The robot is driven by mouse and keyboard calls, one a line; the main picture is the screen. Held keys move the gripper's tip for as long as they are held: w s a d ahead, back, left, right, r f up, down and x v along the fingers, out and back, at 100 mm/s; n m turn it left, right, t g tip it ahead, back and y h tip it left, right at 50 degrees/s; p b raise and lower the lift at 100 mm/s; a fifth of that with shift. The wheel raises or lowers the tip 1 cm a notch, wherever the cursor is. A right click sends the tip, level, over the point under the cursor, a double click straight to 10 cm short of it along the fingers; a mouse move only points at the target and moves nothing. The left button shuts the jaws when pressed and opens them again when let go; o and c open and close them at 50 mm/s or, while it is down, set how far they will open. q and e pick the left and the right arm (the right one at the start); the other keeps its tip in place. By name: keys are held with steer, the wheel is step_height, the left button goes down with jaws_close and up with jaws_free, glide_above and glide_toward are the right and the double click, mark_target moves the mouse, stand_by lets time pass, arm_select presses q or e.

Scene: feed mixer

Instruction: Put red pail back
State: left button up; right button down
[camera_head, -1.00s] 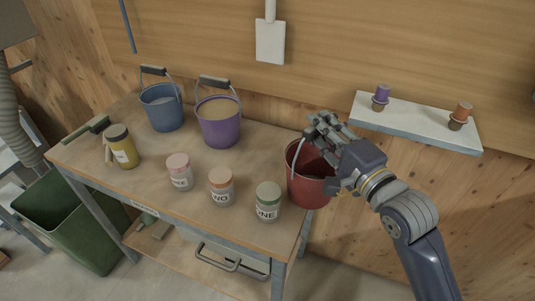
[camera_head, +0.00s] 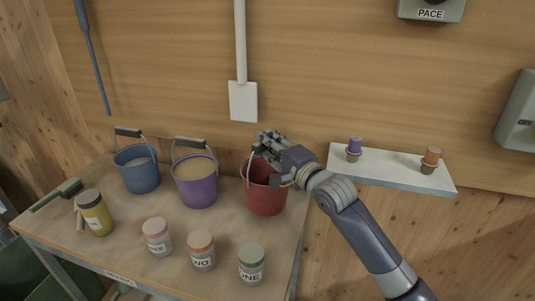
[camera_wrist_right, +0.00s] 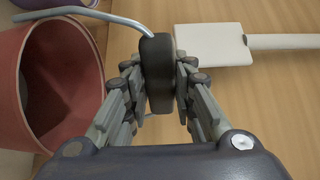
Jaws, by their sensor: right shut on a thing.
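The red pail (camera_head: 266,199) is at the back right of the workbench (camera_head: 125,238), beside the purple pail (camera_head: 196,190). In the right wrist view the pail (camera_wrist_right: 88,72) is at the left, and the part of its inside that shows looks empty. My right gripper (camera_head: 268,145) is above the pail. It is shut on the dark grip (camera_wrist_right: 157,75) of the pail's wire handle, between its fingers in the wrist view. I cannot tell whether the pail's bottom touches the bench. My left gripper is not in view.
A blue pail (camera_head: 139,177) stands left of the purple one. Jars with pink (camera_head: 157,226), orange (camera_head: 200,242) and green (camera_head: 252,254) lids stand in front, with a yellow jar (camera_head: 96,216) at left. A white shelf (camera_head: 390,174) is at right; a white paddle (camera_head: 243,101) hangs behind.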

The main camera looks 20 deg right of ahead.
mark_target(268, 171)
steer(key=shift+w+f, duration=0.1)
steer(key=shift+w, duration=0.1)
step_height(268, 171, down, 2)
steer(key=shift+f, duration=0.1)
steer(key=shift+f+p, duration=0.3)
steer(key=shift+f, duration=0.25)
steer(key=c, duration=1.8)
jaws_free()
steer(key=shift+f, duration=0.2)
steer(key=o, duration=0.5)
steer(key=shift+s, duration=0.1)
steer(key=shift+c, duration=0.2)
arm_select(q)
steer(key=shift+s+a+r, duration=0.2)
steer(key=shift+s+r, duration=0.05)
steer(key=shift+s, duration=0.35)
arm_select(e)
steer(key=shift+r, duration=0.1)
steer(key=shift+s, duration=0.1)
